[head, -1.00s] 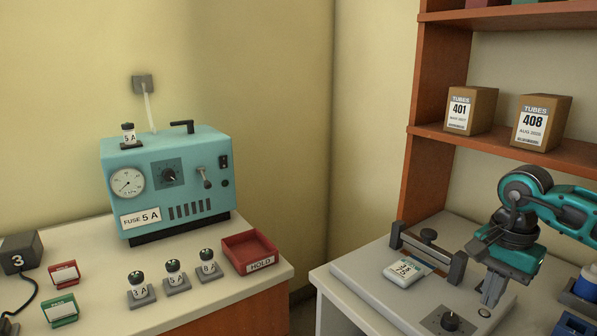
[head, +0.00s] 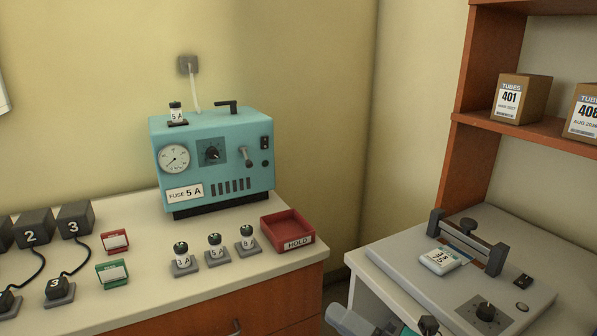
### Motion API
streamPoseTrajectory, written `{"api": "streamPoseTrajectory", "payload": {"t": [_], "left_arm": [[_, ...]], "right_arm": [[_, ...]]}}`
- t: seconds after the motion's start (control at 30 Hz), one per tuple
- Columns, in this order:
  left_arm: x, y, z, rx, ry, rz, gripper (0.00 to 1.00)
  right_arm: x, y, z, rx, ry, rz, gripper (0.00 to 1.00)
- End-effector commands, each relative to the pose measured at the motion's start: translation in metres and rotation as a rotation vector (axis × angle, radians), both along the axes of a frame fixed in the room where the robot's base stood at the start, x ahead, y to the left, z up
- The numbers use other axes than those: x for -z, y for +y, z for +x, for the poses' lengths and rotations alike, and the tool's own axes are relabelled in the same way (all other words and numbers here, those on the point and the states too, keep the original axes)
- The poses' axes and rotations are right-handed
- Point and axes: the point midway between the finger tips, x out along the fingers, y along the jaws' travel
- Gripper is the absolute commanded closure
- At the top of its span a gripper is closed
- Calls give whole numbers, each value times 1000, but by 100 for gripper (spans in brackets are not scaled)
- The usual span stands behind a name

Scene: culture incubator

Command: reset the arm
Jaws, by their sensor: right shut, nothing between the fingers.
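Parts of my right arm and gripper (head: 352,321) show low at the bottom edge, in front of the right bench. They are grey, teal and black, and cut off by the frame. The right gripper is shut and holds nothing; its fingertips are hard to make out. It is below and apart from the grey sealing device (head: 400,262) on that bench. A small white labelled packet (head: 440,260) lies on the device. My left gripper is not in view.
A teal fuse box (head: 215,160) stands on the left bench. Fuses on stands, a red HOLD tray (head: 283,222), red and green card holders and numbered black blocks are around it. Tube boxes (head: 520,99) sit on the shelf. A gap separates the benches.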

Motion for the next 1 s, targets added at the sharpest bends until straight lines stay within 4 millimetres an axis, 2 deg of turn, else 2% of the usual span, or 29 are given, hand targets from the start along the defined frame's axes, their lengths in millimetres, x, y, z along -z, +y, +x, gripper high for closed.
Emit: {"api": "streamPoseTrajectory", "payload": {"t": [0.03,0.17,0.3,0.43,0.5,0.6,1.0], "left_arm": [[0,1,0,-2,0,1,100],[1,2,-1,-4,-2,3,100],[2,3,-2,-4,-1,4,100],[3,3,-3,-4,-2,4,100],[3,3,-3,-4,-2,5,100],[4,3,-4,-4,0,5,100],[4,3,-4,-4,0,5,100]], "right_arm": [[17,-10,0,88,179,135,100],[74,-47,-8,319,630,472,100],[148,-82,-47,567,1067,811,100],[196,-100,-90,738,1332,1029,100],[211,-104,-107,797,1417,1103,100],[222,-107,-121,843,1482,1162,100],[224,-108,-124,851,1493,1173,100]]}}
